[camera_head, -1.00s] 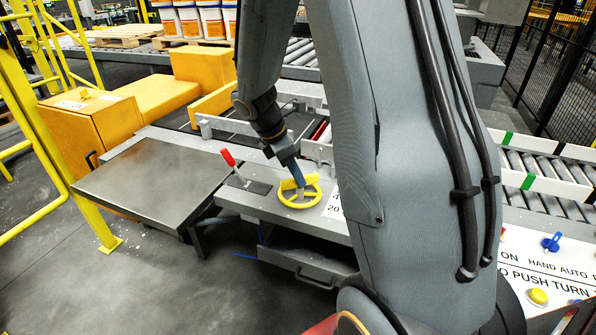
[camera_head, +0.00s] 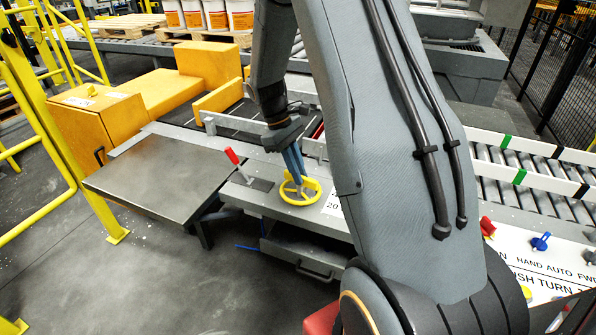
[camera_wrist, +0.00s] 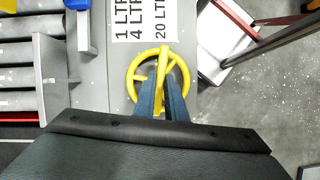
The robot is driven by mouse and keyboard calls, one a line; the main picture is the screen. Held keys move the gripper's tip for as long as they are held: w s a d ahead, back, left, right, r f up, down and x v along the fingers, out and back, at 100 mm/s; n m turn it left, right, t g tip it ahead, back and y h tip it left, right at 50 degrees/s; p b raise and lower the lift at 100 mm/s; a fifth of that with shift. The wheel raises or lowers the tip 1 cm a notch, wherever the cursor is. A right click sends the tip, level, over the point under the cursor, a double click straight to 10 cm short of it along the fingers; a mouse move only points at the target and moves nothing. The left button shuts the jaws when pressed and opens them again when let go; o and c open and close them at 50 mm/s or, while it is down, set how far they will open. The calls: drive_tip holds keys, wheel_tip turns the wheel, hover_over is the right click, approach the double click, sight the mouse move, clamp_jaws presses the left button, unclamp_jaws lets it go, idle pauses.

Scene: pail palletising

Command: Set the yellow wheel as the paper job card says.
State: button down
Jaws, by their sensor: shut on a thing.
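The yellow wheel (camera_head: 284,197) lies flat on the grey bench top, its spokes and round rim showing in the head view. It also shows in the wrist view (camera_wrist: 132,84), where a raised yellow bar runs from the far rim toward me. My gripper (camera_head: 298,178) reaches down over the wheel. Its two blue fingers are shut on the wheel's yellow bar, one on each side in the wrist view (camera_wrist: 161,92). A white label (camera_wrist: 144,22) beside the wheel reads 1 LTR, 4 LTR, 20 LTR. I cannot make out any job card text.
A red-handled lever (camera_head: 233,157) stands left of the wheel. A bare metal table (camera_head: 160,172) is farther left, beside yellow boxes (camera_head: 100,122). A control panel (camera_head: 540,268) with knobs and roller conveyor (camera_head: 540,180) lie right of my arm.

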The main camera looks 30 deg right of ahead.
drive_tip(key=shift+s+d+m+g+y, duration=0.15)
drive_tip(key=shift+m+g+y, duration=0.2)
drive_tip(key=shift+m, duration=0.65)
drive_tip(key=shift+f, duration=0.1)
drive_tip(key=c, duration=1.8)
unclamp_jaws()
drive_tip(key=shift+w+r, duration=0.2)
drive_tip(key=shift+r, duration=0.05)
drive_tip(key=b+v, duration=0.1)
drive_tip(key=v, duration=0.6)
drive_tip(key=shift+s+r, duration=0.1)
drive_tip(key=shift+r, duration=0.15)
